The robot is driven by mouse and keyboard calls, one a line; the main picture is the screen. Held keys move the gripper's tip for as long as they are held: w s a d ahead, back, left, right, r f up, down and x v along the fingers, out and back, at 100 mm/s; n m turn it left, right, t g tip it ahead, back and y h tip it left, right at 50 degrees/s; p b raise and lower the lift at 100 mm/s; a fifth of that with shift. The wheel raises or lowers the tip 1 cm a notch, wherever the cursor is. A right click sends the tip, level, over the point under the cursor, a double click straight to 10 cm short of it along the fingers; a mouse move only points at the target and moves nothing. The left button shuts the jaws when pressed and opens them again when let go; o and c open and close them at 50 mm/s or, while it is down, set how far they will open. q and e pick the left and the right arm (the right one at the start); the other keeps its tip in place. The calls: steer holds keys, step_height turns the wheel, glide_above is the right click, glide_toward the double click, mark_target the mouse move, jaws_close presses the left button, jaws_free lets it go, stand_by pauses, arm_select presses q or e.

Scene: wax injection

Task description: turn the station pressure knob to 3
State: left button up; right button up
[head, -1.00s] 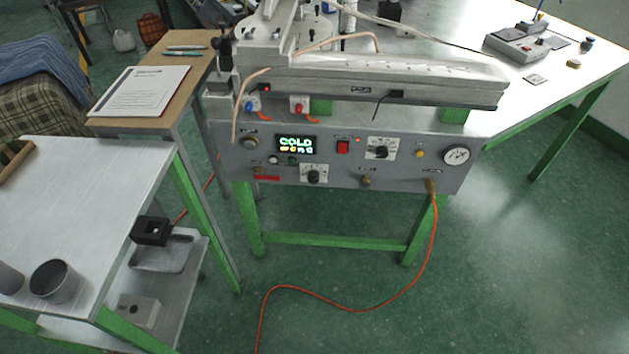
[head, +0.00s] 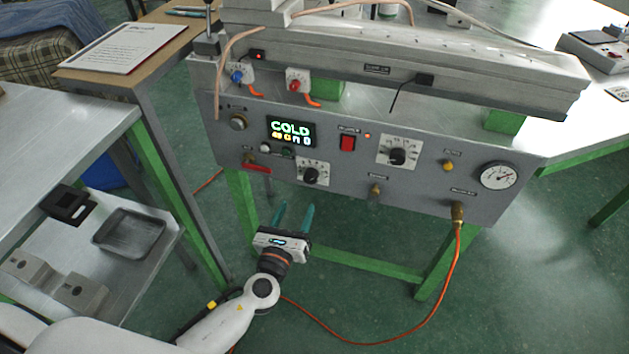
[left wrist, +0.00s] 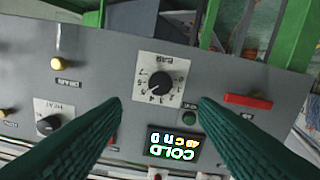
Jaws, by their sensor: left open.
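The grey station panel (head: 340,195) faces me. In the left wrist view this knob (left wrist: 160,82) appears upside down, between the two fingers in the picture. Its exact setting is too small to tell. My left gripper (head: 293,212) is open and empty, its green fingers pointing up toward the panel, below and slightly left of the knob. The fingers also show in the left wrist view (left wrist: 160,105), apart from the knob. My right gripper is not in view.
A second black knob (head: 397,156), labelled HEAT in the wrist view, sits to the right. The display (head: 291,131) reads COLD. A red switch (head: 347,143), round gauge (head: 499,176) and brass fitting (head: 457,213) with an orange hose are nearby. A cart (head: 60,140) stands left.

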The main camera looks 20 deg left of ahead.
mark_target(309, 180)
arm_select(q)
steer(key=w, duration=0.9)
steer(key=shift+w+d, duration=0.1)
steer(key=shift+w, duration=0.5)
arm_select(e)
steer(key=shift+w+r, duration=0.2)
arm_select(q)
steer(key=c, duration=1)
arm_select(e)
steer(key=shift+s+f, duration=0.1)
arm_select(q)
steer(key=shift+f+b, duration=0.1)
steer(key=shift+b, duration=0.2)
